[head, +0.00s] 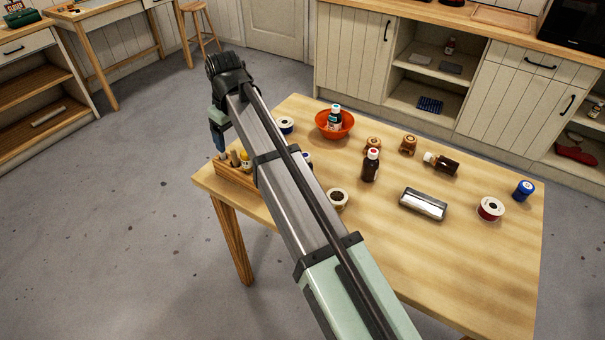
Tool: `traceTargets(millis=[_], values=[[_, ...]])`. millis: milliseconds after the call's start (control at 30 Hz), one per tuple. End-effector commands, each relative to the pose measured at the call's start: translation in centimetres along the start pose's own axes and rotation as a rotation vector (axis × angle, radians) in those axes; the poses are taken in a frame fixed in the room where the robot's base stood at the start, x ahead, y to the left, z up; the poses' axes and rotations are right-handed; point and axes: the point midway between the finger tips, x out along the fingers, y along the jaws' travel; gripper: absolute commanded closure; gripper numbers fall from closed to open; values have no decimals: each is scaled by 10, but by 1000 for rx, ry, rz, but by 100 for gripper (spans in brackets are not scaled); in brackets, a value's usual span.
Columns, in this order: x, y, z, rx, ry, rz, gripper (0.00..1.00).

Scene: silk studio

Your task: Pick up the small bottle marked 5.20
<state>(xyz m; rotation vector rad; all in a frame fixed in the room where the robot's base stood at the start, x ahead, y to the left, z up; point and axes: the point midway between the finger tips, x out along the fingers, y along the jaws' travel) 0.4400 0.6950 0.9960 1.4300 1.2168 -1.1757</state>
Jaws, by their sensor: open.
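Several bottles show in the head view, but their labels are too small to read, so I cannot tell which is marked 5.20. A dark bottle with a pale cap (335,116) is in an orange bowl (322,130). A brown bottle with a red-and-white cap (370,167) stands upright mid-table. Another brown bottle (445,165) lies on its side with its white cap to the left. My gripper (220,150) is at the table's left end, above or beside the wooden rack, apart from these bottles. It is open, and no held thing shows.
My arm hides part of the left side. The front right is clear.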

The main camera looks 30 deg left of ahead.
Motion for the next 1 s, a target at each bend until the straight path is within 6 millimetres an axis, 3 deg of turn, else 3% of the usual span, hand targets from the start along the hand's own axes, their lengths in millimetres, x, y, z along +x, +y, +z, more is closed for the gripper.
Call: traceTargets(millis=[33, 200, 400, 667, 1000], values=[[-4, 22, 21, 28, -20, -1, 17], [-17, 76, 77, 97, -87, -12, 17], [-28, 112, 123, 150, -137, -27, 17], [-24, 123, 141, 169, -157, -35, 17], [29, 120, 149, 168, -157, -35, 17]])
